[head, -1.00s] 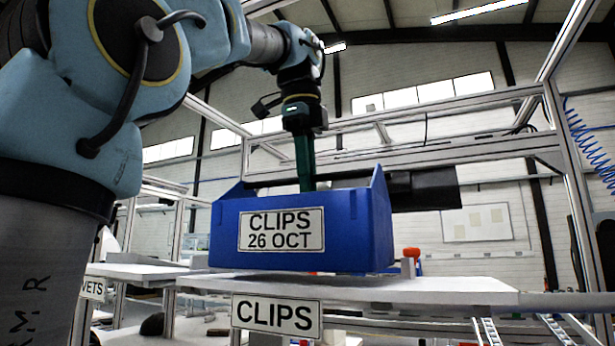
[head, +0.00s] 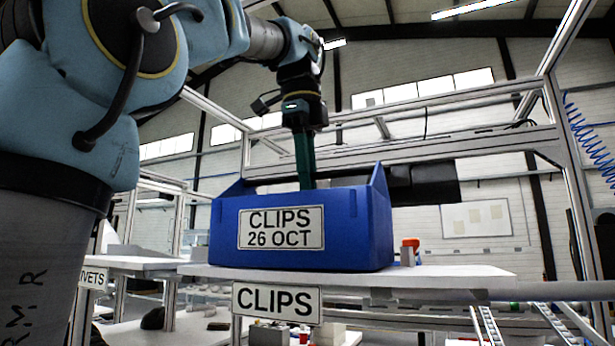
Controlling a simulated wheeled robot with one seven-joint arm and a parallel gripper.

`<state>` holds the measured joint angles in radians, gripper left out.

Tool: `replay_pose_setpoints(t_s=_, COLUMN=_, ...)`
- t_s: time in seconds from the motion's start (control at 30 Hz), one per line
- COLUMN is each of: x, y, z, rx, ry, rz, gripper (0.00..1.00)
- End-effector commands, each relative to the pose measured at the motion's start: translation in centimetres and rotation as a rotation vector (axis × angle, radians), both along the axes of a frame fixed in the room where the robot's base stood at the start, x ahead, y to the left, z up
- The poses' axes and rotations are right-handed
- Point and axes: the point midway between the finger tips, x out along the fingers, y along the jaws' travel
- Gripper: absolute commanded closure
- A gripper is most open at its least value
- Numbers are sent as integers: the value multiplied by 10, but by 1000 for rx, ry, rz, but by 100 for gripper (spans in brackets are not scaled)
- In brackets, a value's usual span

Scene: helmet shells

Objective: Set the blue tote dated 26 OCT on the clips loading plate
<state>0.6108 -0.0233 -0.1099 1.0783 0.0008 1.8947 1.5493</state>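The blue tote (head: 350,232) has a white label reading CLIPS 26 OCT on its front. It is upright over the white loading plate (head: 455,277), which has a CLIPS sign (head: 276,302) on its front edge. The tote's underside is at the plate's surface, and I see no clear gap between them. My gripper (head: 306,165) comes down from above, and its dark green fingers go behind the tote's front wall. The fingertips are hidden inside the tote, but the tote keeps its place under the gripper, so it looks held.
A small red-topped object (head: 410,252) stands on the plate just right of the tote. Another plate with a partly hidden sign ending in VETS (head: 93,277) is at the left. A metal frame (head: 480,145) rises behind. The plate's right part is bare.

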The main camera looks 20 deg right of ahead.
Motion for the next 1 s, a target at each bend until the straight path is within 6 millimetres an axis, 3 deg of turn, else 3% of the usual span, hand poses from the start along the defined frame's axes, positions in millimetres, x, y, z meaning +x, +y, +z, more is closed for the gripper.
replay_pose_setpoints(t_s=0.1, x=0, y=0, z=-2, rx=-1, ry=-2, rz=0, gripper=100)
replay_pose_setpoints(t_s=0.13, x=0, y=0, z=-2, rx=-1, ry=-2, rz=0, gripper=82)
replay_pose_setpoints(t_s=0.43, x=0, y=0, z=-2, rx=-1, ry=-1, rz=0, gripper=48)
replay_pose_setpoints(t_s=0.77, x=0, y=0, z=2, rx=-1, ry=-1, rz=0, gripper=48)
replay_pose_setpoints(t_s=0.93, x=-3, y=2, z=22, rx=-1, ry=-2, rz=-1, gripper=48)
replay_pose_setpoints(t_s=1.0, x=-5, y=4, z=40, rx=-2, ry=-2, rz=0, gripper=48)
